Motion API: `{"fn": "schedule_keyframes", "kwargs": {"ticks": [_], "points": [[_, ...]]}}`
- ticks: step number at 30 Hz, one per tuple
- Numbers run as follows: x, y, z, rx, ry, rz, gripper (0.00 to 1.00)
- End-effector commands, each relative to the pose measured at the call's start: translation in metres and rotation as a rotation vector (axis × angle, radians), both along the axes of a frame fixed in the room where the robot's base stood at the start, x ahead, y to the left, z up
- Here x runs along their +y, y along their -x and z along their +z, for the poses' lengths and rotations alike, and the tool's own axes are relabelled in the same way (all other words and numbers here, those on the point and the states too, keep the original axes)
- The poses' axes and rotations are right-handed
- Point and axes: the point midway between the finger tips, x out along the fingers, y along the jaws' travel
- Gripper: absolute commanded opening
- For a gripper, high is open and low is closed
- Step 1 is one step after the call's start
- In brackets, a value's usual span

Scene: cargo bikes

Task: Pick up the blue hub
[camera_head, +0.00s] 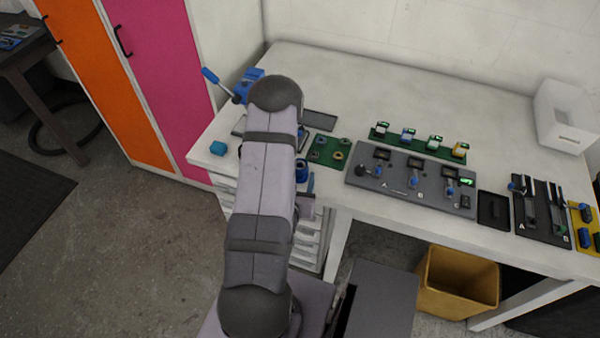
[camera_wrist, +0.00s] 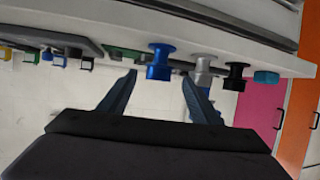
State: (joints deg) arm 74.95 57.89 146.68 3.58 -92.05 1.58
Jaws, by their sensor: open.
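The blue hub (camera_wrist: 160,62) shows in the wrist view, which looks upside down, as a flanged spool on the white bench top. My gripper (camera_wrist: 159,76) is open and empty. Its two dark fingers point toward the hub, which appears between the fingertips, seemingly just beyond them; the exact gap is unclear. In the head view the blue hub (camera_head: 302,172) is partly hidden beside my arm, and my gripper is mostly hidden there.
A silver hub (camera_wrist: 203,72), a black hub (camera_wrist: 235,76) and a teal piece (camera_wrist: 266,77) stand in a row beside the blue hub. The head view shows a green tray (camera_head: 328,151), a grey switch panel (camera_head: 412,192) and a blue vise (camera_head: 243,88).

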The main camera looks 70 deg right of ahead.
Motion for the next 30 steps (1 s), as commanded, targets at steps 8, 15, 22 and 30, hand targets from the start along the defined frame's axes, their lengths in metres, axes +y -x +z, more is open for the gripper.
{"fn": "schedule_keyframes", "kwargs": {"ticks": [8,15,22,30], "points": [[-0.011,-0.002,-0.007,0.000,0.001,0.000,0.58],[-0.012,-0.002,-0.006,0.000,0.000,0.000,0.58],[-0.021,-0.003,-0.014,-0.002,0.004,0.000,0.58],[-0.040,-0.006,-0.025,-0.002,0.006,0.000,0.58]]}}
